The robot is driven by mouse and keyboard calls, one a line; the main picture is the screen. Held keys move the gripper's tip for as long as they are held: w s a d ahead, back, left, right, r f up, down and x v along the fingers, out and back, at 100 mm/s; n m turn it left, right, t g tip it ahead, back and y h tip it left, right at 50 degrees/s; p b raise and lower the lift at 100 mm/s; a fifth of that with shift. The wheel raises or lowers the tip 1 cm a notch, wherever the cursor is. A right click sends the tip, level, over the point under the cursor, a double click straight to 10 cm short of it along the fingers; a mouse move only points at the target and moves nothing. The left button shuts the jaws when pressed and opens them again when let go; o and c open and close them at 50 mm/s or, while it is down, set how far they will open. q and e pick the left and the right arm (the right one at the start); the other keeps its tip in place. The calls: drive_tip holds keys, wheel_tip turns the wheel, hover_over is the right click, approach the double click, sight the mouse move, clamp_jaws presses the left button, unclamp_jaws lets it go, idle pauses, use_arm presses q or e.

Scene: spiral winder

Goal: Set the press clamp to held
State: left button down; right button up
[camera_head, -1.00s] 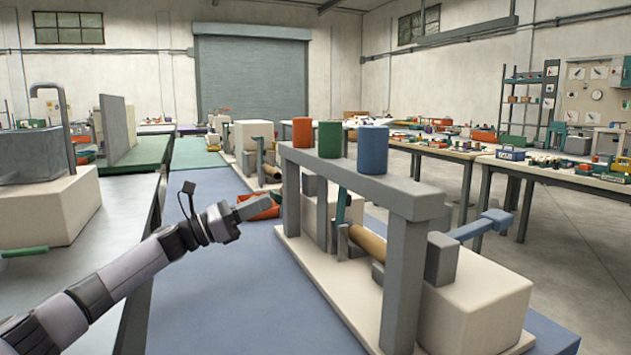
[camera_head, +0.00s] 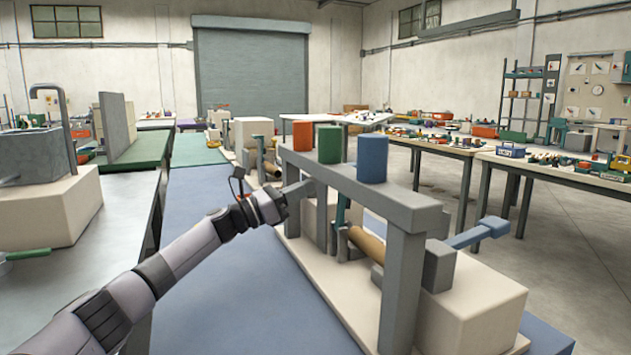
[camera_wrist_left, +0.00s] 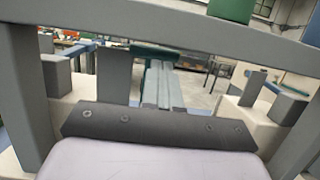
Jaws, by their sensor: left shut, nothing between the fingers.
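The spiral winder stands on a pale base (camera_head: 340,300), with a grey frame (camera_head: 402,280) in front of its tan roll (camera_head: 366,244). A teal upright piece (camera_head: 341,210) rises beside the roll, partly hidden by the frame's crossbar; I cannot tell whether this is the press clamp or how it is set. In the left wrist view a dark teal bar (camera_wrist_left: 152,54) shows beyond the fingers. My left gripper (camera_head: 304,188) is shut and empty at the frame's left side, just under the crossbar. The left wrist view shows its fingers (camera_wrist_left: 163,85) together, pointing through the frame. My right gripper is out of view.
Orange (camera_head: 302,136), green (camera_head: 329,144) and blue (camera_head: 372,159) cylinders stand on the crossbar (camera_head: 360,187). A blue crank handle (camera_head: 480,232) sticks out at the right. A grey bench (camera_head: 110,240) is at the left. The blue mat (camera_head: 225,290) in front is clear.

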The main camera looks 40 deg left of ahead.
use_arm(q)
drive_tip(key=shift+x, duration=1.6)
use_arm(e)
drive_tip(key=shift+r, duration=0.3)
use_arm(q)
drive_tip(key=shift+p, duration=0.3)
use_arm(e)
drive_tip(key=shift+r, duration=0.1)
